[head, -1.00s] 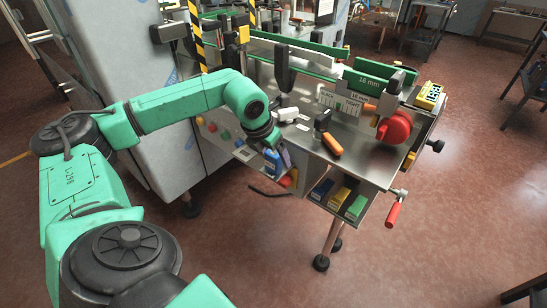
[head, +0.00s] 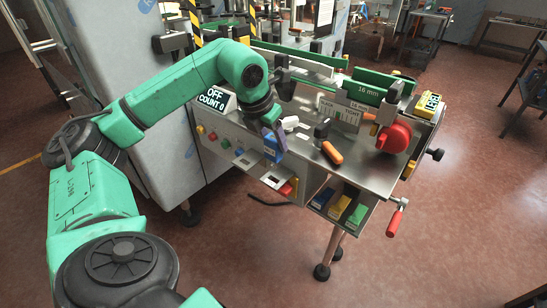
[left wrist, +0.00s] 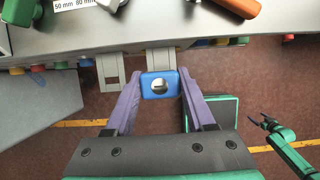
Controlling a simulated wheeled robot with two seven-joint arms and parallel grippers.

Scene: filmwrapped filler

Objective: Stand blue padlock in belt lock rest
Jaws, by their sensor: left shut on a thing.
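My left gripper (head: 273,146) is shut on the blue padlock (head: 271,154), just off the front edge of the steel machine table. In the left wrist view the padlock (left wrist: 160,84) sits between the two purple fingertips (left wrist: 158,92), with a round pale spot on its face. Beyond it, pale grey holders (left wrist: 108,72) hang under the table edge. In the head view small holders (head: 273,177) on the machine front may be the belt lock rest; I cannot tell for sure. My right gripper (left wrist: 262,122) shows small and dark at the right of the wrist view.
An orange-handled tool (head: 331,152) lies on the table. A red knob (head: 394,138) and red crank (head: 395,220) are at the right. Blue, yellow and green boxes (head: 340,206) sit in a rack below. A counter display (head: 214,98) stands left of my gripper.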

